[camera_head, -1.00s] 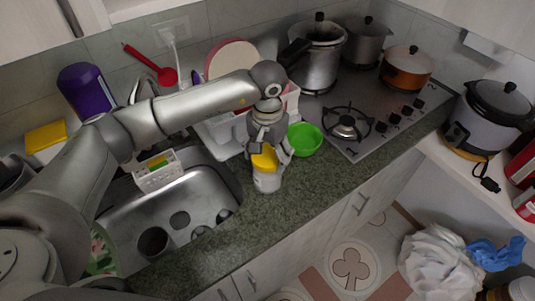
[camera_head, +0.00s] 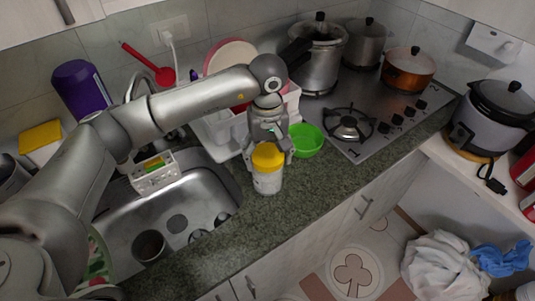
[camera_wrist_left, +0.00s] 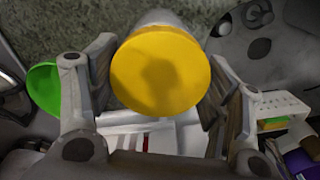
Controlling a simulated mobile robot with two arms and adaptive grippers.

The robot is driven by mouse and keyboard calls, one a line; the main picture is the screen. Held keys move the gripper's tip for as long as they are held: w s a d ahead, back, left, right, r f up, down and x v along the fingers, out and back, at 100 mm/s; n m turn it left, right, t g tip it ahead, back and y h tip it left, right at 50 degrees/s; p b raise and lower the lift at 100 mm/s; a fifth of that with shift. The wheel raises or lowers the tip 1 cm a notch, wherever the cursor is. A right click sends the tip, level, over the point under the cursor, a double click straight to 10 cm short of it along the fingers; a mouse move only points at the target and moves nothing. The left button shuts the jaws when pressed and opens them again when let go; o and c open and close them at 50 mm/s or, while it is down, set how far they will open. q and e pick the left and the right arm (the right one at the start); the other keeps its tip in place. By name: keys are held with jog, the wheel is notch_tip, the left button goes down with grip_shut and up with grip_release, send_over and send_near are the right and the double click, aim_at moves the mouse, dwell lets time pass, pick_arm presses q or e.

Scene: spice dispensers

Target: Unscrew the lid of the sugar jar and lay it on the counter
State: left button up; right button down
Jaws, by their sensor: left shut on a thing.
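The sugar jar (camera_head: 268,183) is a pale, clear-walled jar standing on the green stone counter near the sink. Its yellow lid (camera_head: 267,157) is on top of the jar. My left gripper (camera_head: 268,142) reaches down to the jar from behind and is shut on the lid. In the left wrist view the round yellow lid (camera_wrist_left: 160,70) sits between the two fingers, with a bit of the pale jar (camera_wrist_left: 161,18) beyond it. Whether the lid is loose on the thread cannot be told. My right gripper is not in view.
A green bowl (camera_head: 306,140) stands just right of the gripper, and a white dish rack (camera_head: 225,130) is behind it. The sink (camera_head: 185,205) is to the left, the gas hob (camera_head: 375,120) to the right. Bare counter (camera_head: 310,188) lies right of the jar.

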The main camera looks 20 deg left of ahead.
pick_arm(q)
jog(key=shift+f+n+b, duration=0.1)
jog(key=shift+n+b, duration=0.25)
jog(key=shift+n, duration=0.55)
jog(key=n+b, duration=0.1)
jog(key=n, duration=0.6)
jog(key=shift+n, duration=0.3)
